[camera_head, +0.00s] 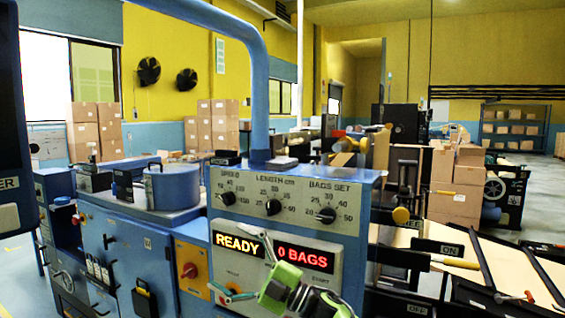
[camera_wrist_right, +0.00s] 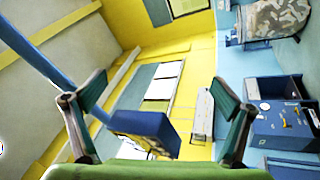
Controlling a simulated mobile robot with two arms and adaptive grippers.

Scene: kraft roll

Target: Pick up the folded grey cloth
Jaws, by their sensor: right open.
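A small flat grey item (camera_head: 282,161) lies on top of the blue control cabinet (camera_head: 362,182), just right of the foot of the blue pipe. It may be the folded grey cloth, but it is too small to be sure. My right gripper (camera_head: 226,257) is in front of the cabinet's panel, below and left of that item and apart from it. In the right wrist view my right gripper (camera_wrist_right: 160,80) has its two fingers spread with nothing held between them. No cloth can be made out there. My left gripper is not in view.
The blue pipe (camera_head: 260,85) rises beside the grey item and arches left. A round blue pot (camera_head: 173,187) stands on the machine top at left. Sloped boards (camera_head: 500,265) with dark rails are at right. Stacked cartons (camera_head: 455,185) stand behind.

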